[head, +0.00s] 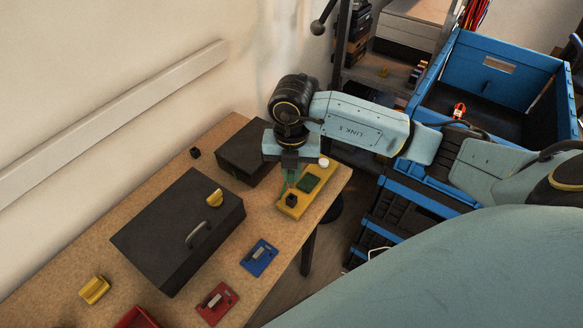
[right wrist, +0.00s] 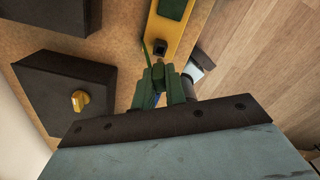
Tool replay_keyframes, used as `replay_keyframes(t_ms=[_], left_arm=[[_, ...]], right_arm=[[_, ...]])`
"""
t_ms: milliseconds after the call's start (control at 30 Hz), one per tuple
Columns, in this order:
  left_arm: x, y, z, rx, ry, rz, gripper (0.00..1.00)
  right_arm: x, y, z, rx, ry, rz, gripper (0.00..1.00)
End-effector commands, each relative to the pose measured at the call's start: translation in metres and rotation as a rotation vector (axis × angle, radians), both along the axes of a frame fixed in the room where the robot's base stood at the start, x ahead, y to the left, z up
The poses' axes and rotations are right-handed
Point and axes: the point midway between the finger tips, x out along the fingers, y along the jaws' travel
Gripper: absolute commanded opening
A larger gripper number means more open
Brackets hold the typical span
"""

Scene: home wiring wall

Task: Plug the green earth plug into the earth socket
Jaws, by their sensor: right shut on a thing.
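My right gripper (head: 289,172) points down over the wooden table and is shut on the green earth plug (head: 284,187). In the right wrist view the plug (right wrist: 158,74) sits between the fingertips of the gripper (right wrist: 160,82), and much of it is hidden by them. A yellow block (head: 299,205) lies just beside and below the plug. I cannot tell which part is the earth socket, nor whether the plug touches the block. My left gripper is not in view.
Two dark boxes (head: 163,235) (head: 235,146) stand on the table, the nearer with a yellow knob (head: 215,198) and a handle. Blue (head: 259,258) and red (head: 217,303) plates and a yellow piece (head: 95,290) lie near. Blue crates (head: 490,57) stand at the right.

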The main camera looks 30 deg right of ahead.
Motion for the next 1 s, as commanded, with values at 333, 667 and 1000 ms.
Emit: replay_keyframes(t_ms=[333, 667, 1000], left_arm=[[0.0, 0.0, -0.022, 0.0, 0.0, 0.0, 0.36], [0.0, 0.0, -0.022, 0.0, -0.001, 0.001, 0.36], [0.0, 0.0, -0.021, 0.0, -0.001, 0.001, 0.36]], right_arm=[[0.0, 0.0, -0.029, 0.0, 0.0, -0.001, 0.0], [0.0, 0.0, -0.03, 0.0, 0.0, 0.0, 0.0], [0.0, 0.0, -0.029, -0.001, 0.001, 0.0, 0.0]])
